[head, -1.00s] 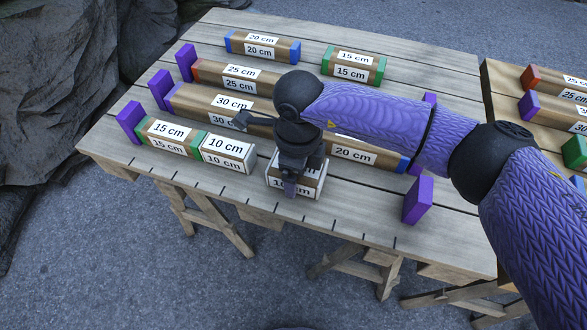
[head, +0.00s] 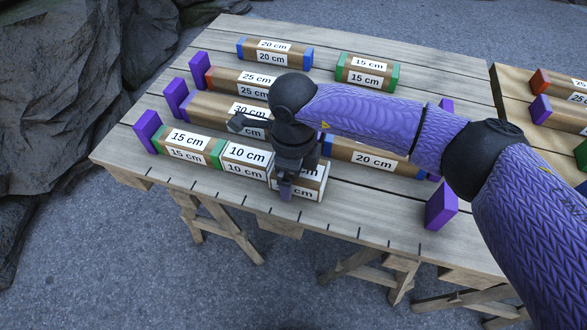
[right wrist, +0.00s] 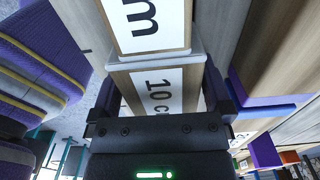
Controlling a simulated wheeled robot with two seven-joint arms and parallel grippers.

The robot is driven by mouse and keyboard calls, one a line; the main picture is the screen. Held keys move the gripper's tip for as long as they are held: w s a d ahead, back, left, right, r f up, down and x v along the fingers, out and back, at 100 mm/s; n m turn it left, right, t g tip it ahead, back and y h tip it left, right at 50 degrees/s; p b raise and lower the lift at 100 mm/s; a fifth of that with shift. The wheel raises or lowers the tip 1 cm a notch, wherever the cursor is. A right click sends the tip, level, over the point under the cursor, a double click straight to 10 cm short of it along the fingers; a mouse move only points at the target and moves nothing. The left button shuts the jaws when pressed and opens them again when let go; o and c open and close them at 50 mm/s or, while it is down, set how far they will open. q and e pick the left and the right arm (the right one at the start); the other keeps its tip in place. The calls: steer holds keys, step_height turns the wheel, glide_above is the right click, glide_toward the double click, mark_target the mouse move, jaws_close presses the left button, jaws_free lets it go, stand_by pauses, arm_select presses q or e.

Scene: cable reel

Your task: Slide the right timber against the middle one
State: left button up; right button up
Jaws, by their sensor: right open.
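The right timber (head: 312,183) is a short block with white ends and a 10 cm label, in the front row. The middle timber (head: 246,163), also marked 10 cm, lies in line to its left. Their facing ends look touching or nearly so; my gripper partly hides the joint in the head view. My right gripper (head: 287,187) points down over the right timber, open, with a finger on either side of it. The right wrist view shows the right timber (right wrist: 165,88) between the fingers and the middle timber (right wrist: 150,28) beyond. My left gripper is not in view.
The green-ended 15 cm timber (head: 187,146) touches the middle timber's left end, beside a purple block (head: 148,131). Another purple block (head: 441,206) stands at right, with bare table between. Longer timber rows lie behind, including a blue-ended 20 cm piece (head: 372,158).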

step_height(320, 180, up, 10)
steer(key=p, duration=0.5)
